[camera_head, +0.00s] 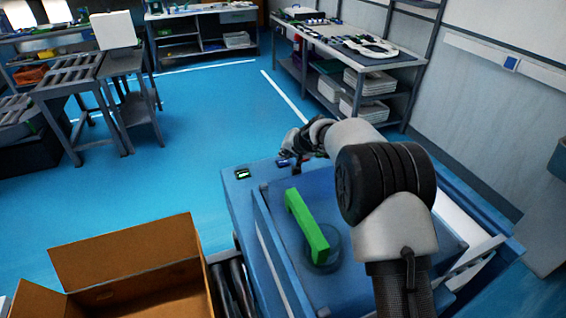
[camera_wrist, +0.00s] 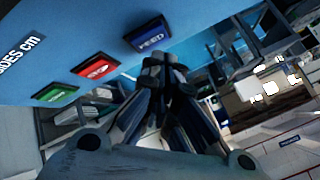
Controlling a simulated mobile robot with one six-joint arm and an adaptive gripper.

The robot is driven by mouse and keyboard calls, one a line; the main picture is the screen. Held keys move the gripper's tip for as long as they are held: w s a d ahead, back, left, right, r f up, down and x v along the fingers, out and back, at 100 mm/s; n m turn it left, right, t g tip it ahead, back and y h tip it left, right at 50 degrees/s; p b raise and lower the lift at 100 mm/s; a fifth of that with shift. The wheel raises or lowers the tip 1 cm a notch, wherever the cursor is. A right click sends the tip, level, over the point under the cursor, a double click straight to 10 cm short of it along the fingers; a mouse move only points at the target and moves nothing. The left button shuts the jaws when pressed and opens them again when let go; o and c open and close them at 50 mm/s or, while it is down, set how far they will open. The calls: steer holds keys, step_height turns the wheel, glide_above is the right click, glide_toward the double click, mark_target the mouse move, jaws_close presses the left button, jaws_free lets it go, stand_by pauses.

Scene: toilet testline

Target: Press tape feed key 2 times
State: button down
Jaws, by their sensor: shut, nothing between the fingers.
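The tape feed key is a blue key (camera_wrist: 148,36) marked FEED on the blue control panel (camera_wrist: 60,35) in the wrist view. A red key (camera_wrist: 95,66) and a green key (camera_wrist: 55,93) sit in a row to its lower left. My gripper (camera_wrist: 166,70) is shut and empty, its fingertips just below the blue key in the picture; I cannot tell whether they touch it. In the head view my gripper (camera_head: 291,158) is at the far edge of the blue taping machine (camera_head: 240,196), small and partly hidden by my arm.
A small green-lit display (camera_head: 242,173) sits on the machine's far left corner. A green handle-like part (camera_head: 307,228) rises from the machine. An open cardboard box (camera_head: 125,255) stands at the lower left. A shelved workbench (camera_head: 350,60) stands behind; the blue floor between is clear.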

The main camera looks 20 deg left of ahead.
mark_target(286, 162)
steer(key=shift+f, duration=0.2)
steer(key=shift+f+b, duration=0.25)
steer(key=shift+b, duration=0.3)
steer(key=shift+f+b, duration=0.4)
steer(key=shift+b, duration=0.05)
stand_by(0.6)
steer(key=shift+r, duration=0.15)
steer(key=shift+r+p, duration=0.5)
steer(key=shift+r, duration=0.15)
steer(key=shift+r+p, duration=1.85)
steer(key=shift+r, duration=0.75)
steer(key=shift+f, duration=0.1)
